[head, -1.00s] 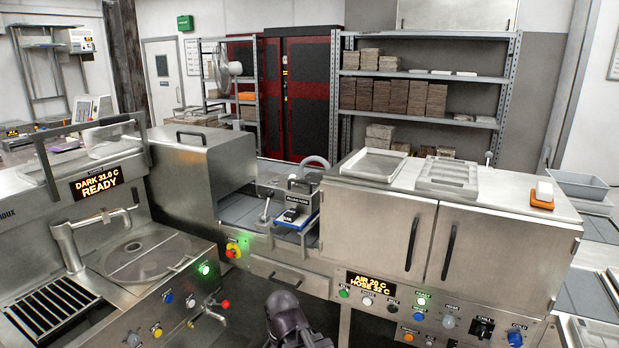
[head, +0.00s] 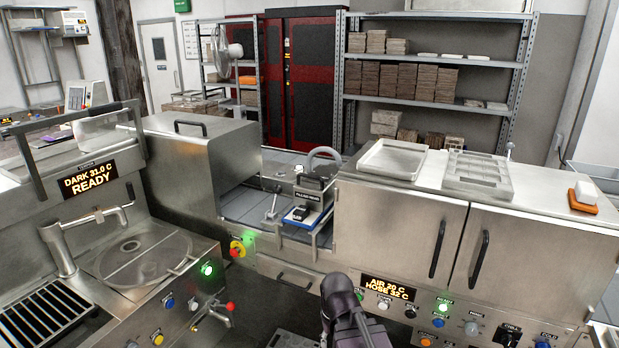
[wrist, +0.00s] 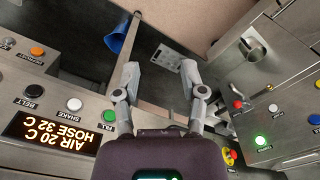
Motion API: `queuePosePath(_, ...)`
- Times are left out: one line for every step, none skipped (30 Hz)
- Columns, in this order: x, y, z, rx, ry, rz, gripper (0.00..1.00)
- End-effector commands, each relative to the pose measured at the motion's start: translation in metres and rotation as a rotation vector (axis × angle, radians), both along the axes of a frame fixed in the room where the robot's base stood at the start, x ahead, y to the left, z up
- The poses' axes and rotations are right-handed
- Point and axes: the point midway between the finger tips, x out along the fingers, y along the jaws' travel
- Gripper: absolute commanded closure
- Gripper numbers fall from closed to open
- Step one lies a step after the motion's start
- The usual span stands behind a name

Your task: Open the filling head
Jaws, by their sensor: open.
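The filling head (head: 312,192) is a small grey block with a dark label, in the bay between the metal hood and the two-door cabinet in the head view. A curved grey hose rises behind it. A blue and white piece (head: 306,218) with a dark block on it lies just in front. In the head view my dark arm shows at the bottom, in front of the cabinet, with its fingertips not clearly seen. In the wrist view my gripper (wrist: 159,76) is open and empty, fingers apart. The filling head cannot be made out in the wrist view.
The cabinet's control panel (head: 440,312) has several buttons; its green FILL button (wrist: 109,116) is left of my gripper in the wrist view. A blue cup (wrist: 120,38) lies beyond. White trays (head: 392,160) lie on the cabinet.

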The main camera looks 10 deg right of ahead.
Motion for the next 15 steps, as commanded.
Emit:
queuePosePath(0.000, 0.000, 0.000, 0.000, 0.000, 0.000, 0.46)
queuePosePath(0.000, 0.000, 0.000, 0.000, 0.000, 0.000, 0.46)
queuePosePath(0.000, 0.000, 0.000, 0.000, 0.000, 0.000, 0.46)
queuePosePath(0.000, 0.000, 0.000, -0.001, 0.000, 0.000, 0.46)
queuePosePath(0.001, 0.000, 0.001, -0.003, -0.001, 0.001, 0.46)
queuePosePath(0.003, 0.000, 0.001, -0.008, -0.001, 0.003, 0.46)
queuePosePath(0.005, -0.001, 0.002, -0.013, -0.002, 0.005, 0.46)
queuePosePath(0.007, -0.001, 0.003, -0.020, -0.004, 0.007, 0.46)
queuePosePath(0.011, -0.002, 0.005, -0.033, -0.006, 0.012, 0.46)
queuePosePath(0.015, -0.002, 0.007, -0.045, -0.008, 0.016, 0.46)
queuePosePath(0.020, -0.005, 0.009, -0.060, -0.011, 0.019, 0.46)
queuePosePath(0.027, -0.009, 0.012, -0.084, -0.014, 0.024, 0.46)
queuePosePath(0.033, -0.010, 0.015, -0.105, -0.018, 0.030, 0.46)
queuePosePath(0.040, -0.012, 0.019, -0.128, -0.021, 0.038, 0.46)
queuePosePath(0.051, -0.013, 0.024, -0.163, -0.027, 0.049, 0.46)
